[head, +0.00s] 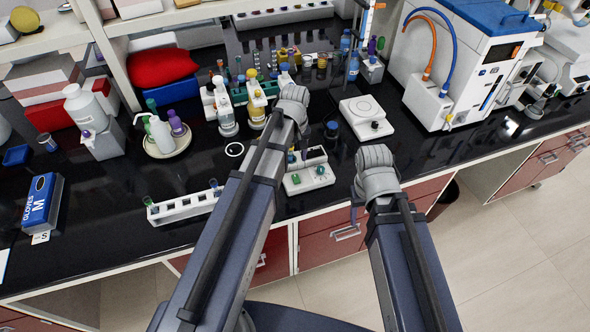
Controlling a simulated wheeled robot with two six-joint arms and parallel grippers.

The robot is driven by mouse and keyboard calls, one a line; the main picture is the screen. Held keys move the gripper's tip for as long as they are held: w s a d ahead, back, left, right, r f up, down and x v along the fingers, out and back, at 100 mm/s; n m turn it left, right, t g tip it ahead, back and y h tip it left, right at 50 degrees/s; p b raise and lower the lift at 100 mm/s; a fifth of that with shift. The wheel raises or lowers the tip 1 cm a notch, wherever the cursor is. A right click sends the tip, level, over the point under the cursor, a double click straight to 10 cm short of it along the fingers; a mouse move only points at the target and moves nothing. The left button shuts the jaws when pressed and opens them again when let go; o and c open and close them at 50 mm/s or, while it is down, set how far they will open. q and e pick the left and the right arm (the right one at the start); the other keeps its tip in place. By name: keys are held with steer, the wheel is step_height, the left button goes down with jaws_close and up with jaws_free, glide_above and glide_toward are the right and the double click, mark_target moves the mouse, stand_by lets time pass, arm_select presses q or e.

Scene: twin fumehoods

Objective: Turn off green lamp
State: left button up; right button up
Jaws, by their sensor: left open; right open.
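A small white box (309,179) stands near the bench's front edge in the head view. It has green parts on top, including one at its right end and one at its left. I cannot tell whether a green lamp on it is lit. My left gripper (303,148) hangs beyond the wrist, just behind the box, mostly hidden by my arm. It is open, and I cannot tell whether it touches anything. My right gripper (356,204) is to the right of the box, near the bench's front edge. It is open and largely hidden behind its wrist.
A white stirrer plate (366,117) stands behind the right wrist, with a dark-blue-capped jar (332,130) beside it. A white tube rack (184,208) lies left of my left arm. Bottles (225,110) crowd behind. A large white instrument (458,65) stands at right.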

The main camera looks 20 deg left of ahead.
mark_target(295, 176)
arm_select(q)
steer(key=shift+f+b, duration=3.8)
steer(key=shift+f, duration=0.1)
jaws_close()
